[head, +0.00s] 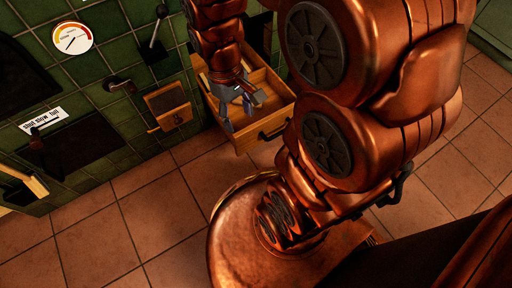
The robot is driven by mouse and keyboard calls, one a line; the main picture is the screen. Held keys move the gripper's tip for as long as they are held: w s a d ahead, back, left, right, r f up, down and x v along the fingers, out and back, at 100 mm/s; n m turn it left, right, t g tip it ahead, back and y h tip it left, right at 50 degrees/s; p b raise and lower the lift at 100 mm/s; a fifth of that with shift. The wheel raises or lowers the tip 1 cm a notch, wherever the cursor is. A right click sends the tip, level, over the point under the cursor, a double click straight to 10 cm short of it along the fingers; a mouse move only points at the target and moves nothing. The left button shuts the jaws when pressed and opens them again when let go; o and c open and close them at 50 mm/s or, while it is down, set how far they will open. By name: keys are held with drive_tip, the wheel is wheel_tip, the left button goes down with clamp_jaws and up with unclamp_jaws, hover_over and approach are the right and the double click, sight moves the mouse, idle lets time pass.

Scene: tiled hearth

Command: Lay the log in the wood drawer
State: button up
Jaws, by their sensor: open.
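The wood drawer (245,144) is pulled out from the green tiled front, with a dark handle on its face and a divider inside. My gripper (237,112) hangs over the left part of the drawer, pointing down, with its fingers apart. A small reddish-brown piece (259,97) shows just right of the fingers, over or in the drawer. It may be the log, but it is too small and partly covered to be sure. I cannot tell whether the fingers touch it.
A small wooden box front (168,104) juts from the tiles left of the drawer. Levers (118,84), a round gauge (73,38) and a label plate (41,118) are on the wall. A light wooden edge (24,180) sticks out at far left. The tiled floor (110,230) is clear.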

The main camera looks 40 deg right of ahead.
drive_tip(key=s+a+r+m+g, duration=0.1)
drive_tip(key=s+a+r, duration=0.2)
drive_tip(key=s, duration=0.8)
drive_tip(key=shift+s+a+r+m, duration=0.2)
drive_tip(key=shift+s+r+m, duration=0.1)
drive_tip(key=shift+s, duration=0.1)
